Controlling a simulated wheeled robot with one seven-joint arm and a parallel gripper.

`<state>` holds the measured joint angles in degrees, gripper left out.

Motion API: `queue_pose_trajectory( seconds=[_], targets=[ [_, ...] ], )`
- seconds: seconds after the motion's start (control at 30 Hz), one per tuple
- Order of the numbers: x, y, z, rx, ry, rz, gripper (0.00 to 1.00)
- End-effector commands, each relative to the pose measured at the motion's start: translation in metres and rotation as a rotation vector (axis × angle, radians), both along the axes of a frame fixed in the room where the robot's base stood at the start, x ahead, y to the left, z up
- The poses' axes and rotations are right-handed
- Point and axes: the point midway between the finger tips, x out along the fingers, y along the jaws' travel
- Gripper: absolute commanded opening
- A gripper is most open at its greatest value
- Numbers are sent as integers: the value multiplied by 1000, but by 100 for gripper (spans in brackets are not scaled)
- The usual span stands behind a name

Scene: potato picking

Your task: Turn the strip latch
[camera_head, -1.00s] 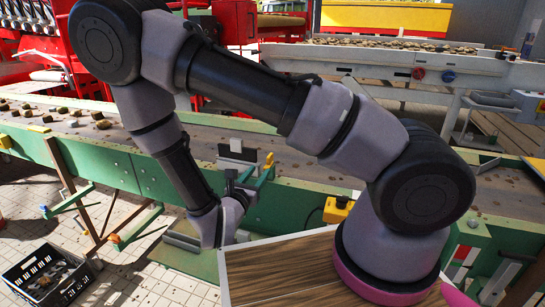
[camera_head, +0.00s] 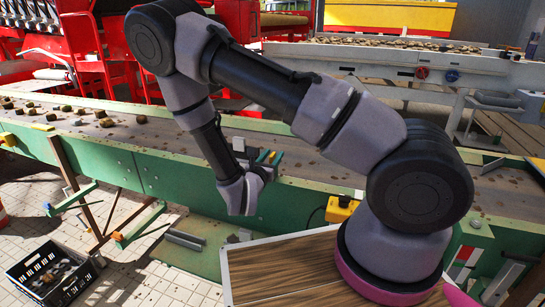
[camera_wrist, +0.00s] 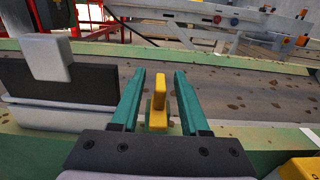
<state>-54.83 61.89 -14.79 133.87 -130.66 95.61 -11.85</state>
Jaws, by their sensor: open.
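The strip latch is a small yellow upright handle (camera_wrist: 158,98) on the near green edge of the belt. In the wrist view it stands between the two teal fingers of my gripper (camera_wrist: 160,75), with gaps visible on both sides. My gripper is open and points at the belt. In the head view my gripper (camera_head: 271,160) is at the belt's near edge, and the latch is small and mostly hidden there. A dark strip (camera_wrist: 62,84) with a pale grey block (camera_wrist: 47,58) stands just left of the latch.
The belt (camera_head: 320,165) runs behind the latch, with several potatoes (camera_head: 65,109) at its left. A yellow switch box (camera_head: 341,208) sits on the green side to the right. A black crate (camera_head: 50,272) stands on the floor at lower left.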

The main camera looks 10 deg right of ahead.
Motion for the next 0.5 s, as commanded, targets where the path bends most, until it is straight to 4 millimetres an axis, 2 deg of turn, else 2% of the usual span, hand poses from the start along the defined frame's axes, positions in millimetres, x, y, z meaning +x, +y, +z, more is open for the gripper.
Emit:
queue_pose_trajectory(
  seconds=[0.07,0.2,0.5],
  targets=[
    [0,0,0,0,0,0,45],
    [0,0,0,0,0,0,0],
    [0,0,0,1,-1,-11,0]
  ],
)
